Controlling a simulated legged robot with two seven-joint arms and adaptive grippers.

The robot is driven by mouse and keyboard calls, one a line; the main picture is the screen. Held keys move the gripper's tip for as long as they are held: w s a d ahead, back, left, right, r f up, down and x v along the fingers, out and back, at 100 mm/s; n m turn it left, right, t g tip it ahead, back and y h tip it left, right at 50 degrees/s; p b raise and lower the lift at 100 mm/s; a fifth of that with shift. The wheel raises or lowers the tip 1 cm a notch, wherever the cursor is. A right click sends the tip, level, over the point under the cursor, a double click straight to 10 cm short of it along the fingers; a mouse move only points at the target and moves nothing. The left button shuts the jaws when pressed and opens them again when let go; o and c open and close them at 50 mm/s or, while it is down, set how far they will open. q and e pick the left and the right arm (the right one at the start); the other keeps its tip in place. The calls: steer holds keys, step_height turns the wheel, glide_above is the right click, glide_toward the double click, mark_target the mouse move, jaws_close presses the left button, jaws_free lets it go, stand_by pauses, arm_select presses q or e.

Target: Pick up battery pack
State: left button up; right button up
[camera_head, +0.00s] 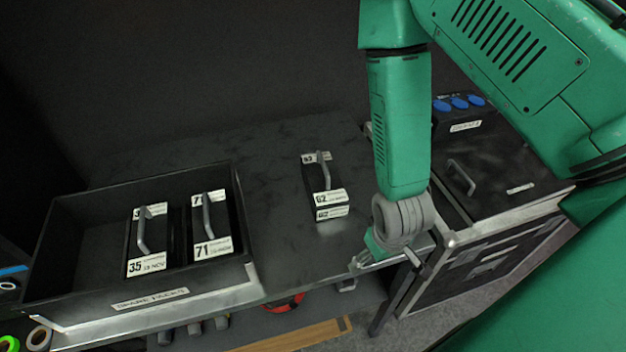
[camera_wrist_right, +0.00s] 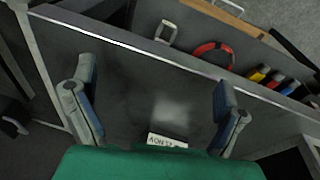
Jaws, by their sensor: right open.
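A black battery pack (camera_head: 321,180) with a grey handle and white labels stands alone on the dark table (camera_head: 265,200). In the right wrist view only a white label (camera_wrist_right: 168,140) shows at the lower middle, partly hidden by my green wrist. My right gripper (camera_head: 385,258) is over the table's front edge, to the right of and nearer than this pack, not touching it. In the wrist view the gripper's two fingers (camera_wrist_right: 155,108) are wide apart with nothing between them. Two more packs, (camera_head: 147,240) and (camera_head: 210,228), stand in a black tray. My left gripper is out of view.
The tray (camera_head: 150,303), labelled as spare packs, fills the table's left side. A black case (camera_head: 500,185) with a handle and blue caps stands at the right, close to my right arm. Below the table edge lie a red ring (camera_wrist_right: 212,52) and tools. Bare table surrounds the lone pack.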

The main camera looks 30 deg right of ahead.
steer(key=w+r+m+t, duration=0.1)
steer(key=w+r+t, duration=0.1)
steer(key=w+r, duration=0.7)
steer(key=m, duration=0.1)
glide_toward(323, 176)
steer(key=shift+t, duration=0.4)
step_height(323, 176, down, 5)
steer(key=shift+d+r, duration=0.1)
steer(key=shift+w+d+f, duration=0.2)
steer(key=shift+d+f, duration=0.1)
steer(key=shift+f, duration=0.1)
steer(key=x, duration=0.4)
steer(key=shift+w+a+f, duration=0.1)
steer(key=shift+w+f, duration=0.15)
steer(key=shift+w, duration=0.25)
steer(key=shift+s, duration=0.1)
steer(key=c, duration=1.8)
steer(key=shift+o, duration=0.2)
steer(key=shift+r, duration=0.1)
